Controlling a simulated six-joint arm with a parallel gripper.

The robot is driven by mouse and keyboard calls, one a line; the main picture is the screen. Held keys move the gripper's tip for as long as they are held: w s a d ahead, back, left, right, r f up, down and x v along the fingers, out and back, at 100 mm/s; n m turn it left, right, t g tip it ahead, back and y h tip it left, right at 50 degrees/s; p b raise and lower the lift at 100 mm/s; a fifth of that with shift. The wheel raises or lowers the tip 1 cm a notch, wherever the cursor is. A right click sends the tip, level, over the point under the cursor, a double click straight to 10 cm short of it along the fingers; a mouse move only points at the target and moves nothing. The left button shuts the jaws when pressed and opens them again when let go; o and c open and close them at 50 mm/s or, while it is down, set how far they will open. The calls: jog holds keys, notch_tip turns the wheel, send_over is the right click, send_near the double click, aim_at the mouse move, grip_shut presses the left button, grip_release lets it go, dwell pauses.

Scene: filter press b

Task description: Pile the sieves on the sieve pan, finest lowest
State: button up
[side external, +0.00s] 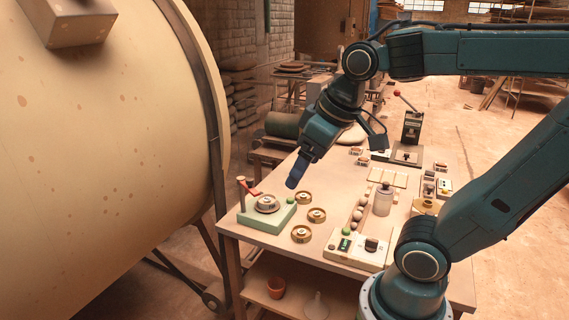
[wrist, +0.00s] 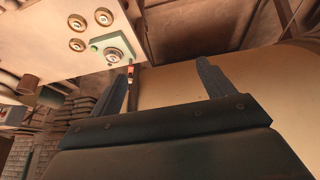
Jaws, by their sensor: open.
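Three brass-rimmed sieves stand apart on the table: one sieve (side external: 305,197) at the back, one sieve (side external: 316,215) to its right, and one sieve (side external: 301,234) nearest the front. They also show in the wrist view, for example the corner sieve (wrist: 103,16). The sieve pan (side external: 267,204), a round grey metal dish, sits on a pale green base (side external: 268,217) at the table's left corner; it also shows in the wrist view (wrist: 113,55). I see no sieve on it. Mesh sizes are too small to read. My gripper (side external: 292,183) is open and empty, above and behind the green base.
The green base has a red-handled post (side external: 242,188) at its left. A large tank (side external: 100,150) stands left of the table.

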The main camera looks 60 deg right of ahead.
jog(key=w+d+g, duration=0.2)
jog(key=w+d, duration=0.6)
jog(key=w, duration=0.1)
jog(key=m+g, duration=0.2)
jog(key=g, duration=0.1)
send_over(302, 194)
notch_tip(302, 194, down, 19)
jog(key=shift+s+a+r+y, duration=0.1)
jog(key=shift+a+r+y, duration=0.1)
jog(key=shift+y, duration=0.1)
jog(key=shift+f, duration=0.1)
jog(key=shift+f, duration=4.2)
